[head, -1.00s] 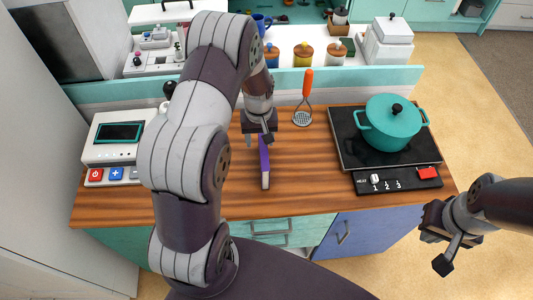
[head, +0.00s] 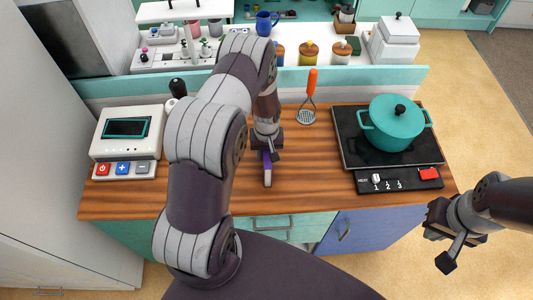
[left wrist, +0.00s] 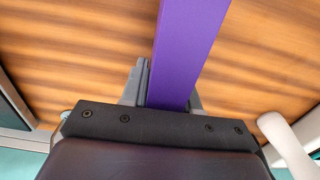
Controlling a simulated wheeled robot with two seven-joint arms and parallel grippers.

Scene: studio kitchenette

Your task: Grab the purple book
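The purple book (head: 267,170) stands on edge on the wooden counter, its narrow side facing up. It also shows as a long purple strip in the left wrist view (left wrist: 185,50). My left gripper (head: 267,155) points down over the book's far part. In the left wrist view its fingers (left wrist: 166,90) lie close against both sides of the book, with no clear gap. The book hides part of the right-hand finger. My right gripper (head: 440,247) is open and empty, off the counter's right front corner.
A teal pot (head: 395,122) sits on the black hob (head: 350,150) to the right. A white device with a dark screen (head: 128,127) is at left. Counter around the book's near end is clear.

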